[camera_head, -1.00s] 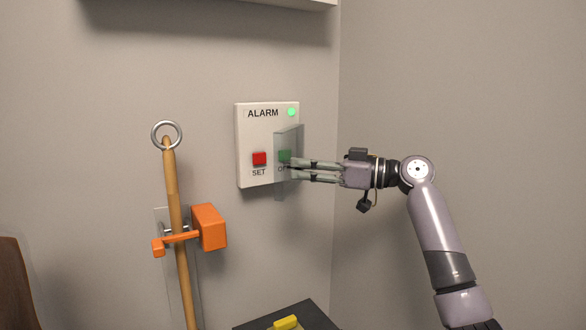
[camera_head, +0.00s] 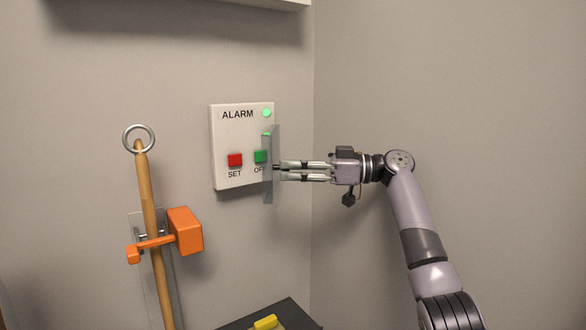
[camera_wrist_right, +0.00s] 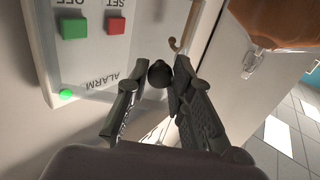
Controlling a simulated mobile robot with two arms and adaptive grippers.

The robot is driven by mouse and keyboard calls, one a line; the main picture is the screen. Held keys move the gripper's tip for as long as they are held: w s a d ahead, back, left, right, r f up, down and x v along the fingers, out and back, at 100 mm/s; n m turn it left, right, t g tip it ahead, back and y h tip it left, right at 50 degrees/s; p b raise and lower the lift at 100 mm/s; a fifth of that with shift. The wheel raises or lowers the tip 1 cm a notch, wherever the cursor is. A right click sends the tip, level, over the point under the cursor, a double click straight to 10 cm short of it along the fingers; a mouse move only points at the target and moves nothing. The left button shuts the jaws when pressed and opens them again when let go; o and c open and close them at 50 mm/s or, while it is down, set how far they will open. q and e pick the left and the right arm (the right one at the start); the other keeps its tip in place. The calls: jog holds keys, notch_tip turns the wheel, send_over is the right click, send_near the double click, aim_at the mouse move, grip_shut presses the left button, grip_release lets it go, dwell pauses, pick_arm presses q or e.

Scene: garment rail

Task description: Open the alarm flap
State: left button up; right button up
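The white alarm panel (camera_head: 222,148) hangs on the wall, with a red SET button (camera_head: 235,160), a green OFF button (camera_head: 260,156) and a lit green lamp (camera_head: 266,113). Its clear flap (camera_head: 268,190) stands out from the panel's right side, nearly edge-on in the head view. My right gripper (camera_head: 282,171) is at the flap with its fingers a small gap apart. In the wrist view a dark round knob (camera_wrist_right: 160,74) sits between or just beyond the fingertips. I cannot tell whether they grip it. My left gripper is not in view.
Left of the panel, a wooden pole (camera_head: 150,200) with a metal ring on top stands in an orange holder (camera_head: 186,231). A dark surface with a yellow object (camera_head: 265,322) is below. A shelf edge is above. A wall corner lies behind my right arm.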

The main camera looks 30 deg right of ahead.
jog(key=o, duration=0.4)
jog(key=shift+r, duration=0.1)
notch_tip(320, 180, up, 10)
dwell(0.5)
